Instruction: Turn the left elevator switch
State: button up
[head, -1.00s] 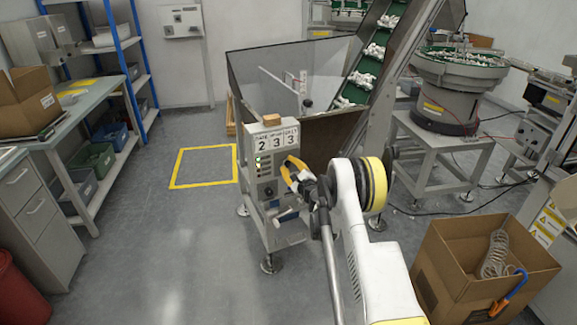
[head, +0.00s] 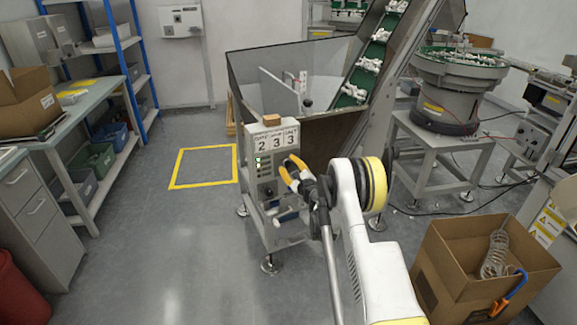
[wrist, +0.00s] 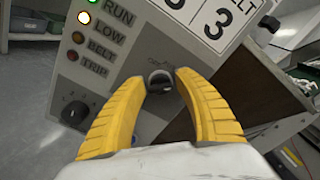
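The grey control panel (head: 262,168) stands on the front of the hopper machine. In the wrist view, one dark rotary switch (wrist: 160,82) sits between my gripper's fingertips. A second black rotary switch (wrist: 75,112) is lower left on the panel, outside the fingers, below the RUN, LOW, BELT and TRIP lamps. My gripper (wrist: 162,75) has its yellow fingers apart on either side of the first switch, with a small gap seeming to show on each side. In the head view, my gripper (head: 291,171) is at the panel's right side and hides part of it.
The hopper (head: 240,80) and inclined conveyor (head: 365,65) rise behind. A cardboard box (head: 455,285) stands at the lower right. The floor left of the panel is clear, with a yellow marked square (head: 178,168).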

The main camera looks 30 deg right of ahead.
jog(key=s, duration=1.2)
jog(key=shift+a, duration=0.2)
jog(key=shift+a+r, duration=0.1)
